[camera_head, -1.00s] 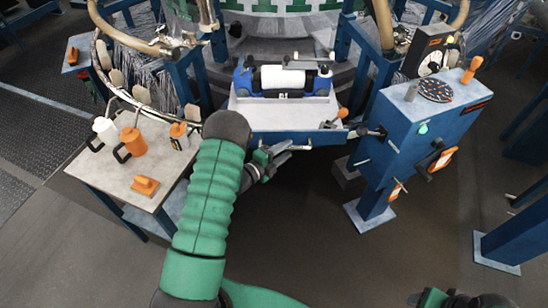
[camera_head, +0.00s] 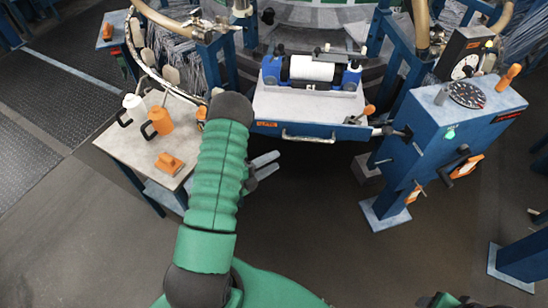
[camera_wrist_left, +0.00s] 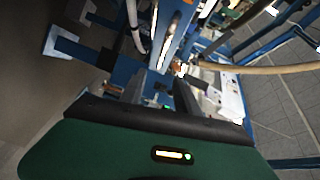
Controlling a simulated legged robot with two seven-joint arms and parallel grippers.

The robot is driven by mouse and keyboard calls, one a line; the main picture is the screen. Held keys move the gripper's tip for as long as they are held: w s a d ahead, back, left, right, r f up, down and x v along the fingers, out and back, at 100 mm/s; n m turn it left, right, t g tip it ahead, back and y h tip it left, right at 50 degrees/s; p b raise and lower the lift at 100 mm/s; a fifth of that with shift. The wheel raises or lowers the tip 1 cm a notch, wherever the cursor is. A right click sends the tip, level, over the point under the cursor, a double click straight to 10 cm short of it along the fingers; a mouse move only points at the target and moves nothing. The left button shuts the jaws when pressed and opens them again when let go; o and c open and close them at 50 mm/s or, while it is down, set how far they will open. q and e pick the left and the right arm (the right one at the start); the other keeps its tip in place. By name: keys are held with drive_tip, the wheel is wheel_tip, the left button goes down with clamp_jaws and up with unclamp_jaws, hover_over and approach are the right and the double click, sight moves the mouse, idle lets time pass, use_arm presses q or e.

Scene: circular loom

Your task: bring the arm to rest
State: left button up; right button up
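My left arm comes in from the left and reaches forward over the dark floor. Its gripper (camera_head: 276,162) is beyond the forearm, below the front edge of the drawer-like tray. Its two grey fingers are apart with nothing between them, so it is open and empty. In the left wrist view the dark fingers (camera_wrist_left: 150,92) also stand apart, with blue machine parts beyond them. A dark and green part of my right arm (camera_head: 440,299) shows at the bottom edge; it is mostly cut off, and the state of its gripper cannot be seen.
The pale tray (camera_head: 300,108) carries a white roll (camera_head: 312,69). A blue control box (camera_head: 455,120) stands right. Floor in front is clear.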

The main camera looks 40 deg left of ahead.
use_arm(q)
drive_tip(key=w+d+r+n+g+y+p, duration=0.4)
drive_tip(key=w+r+n+g+p, duration=0.25)
drive_tip(key=r+n, duration=0.25)
drive_tip(key=s+d+r+n+g+h+p, duration=0.1)
drive_tip(key=s+d+r+n+g+p, duration=0.4)
drive_tip(key=s+d, duration=0.9)
wheel_tip(320, 180, up, 4)
drive_tip(key=n+g, duration=0.2)
drive_tip(key=n, duration=0.2)
drive_tip(key=shift+s, duration=0.4)
drive_tip(key=shift+d, duration=0.15)
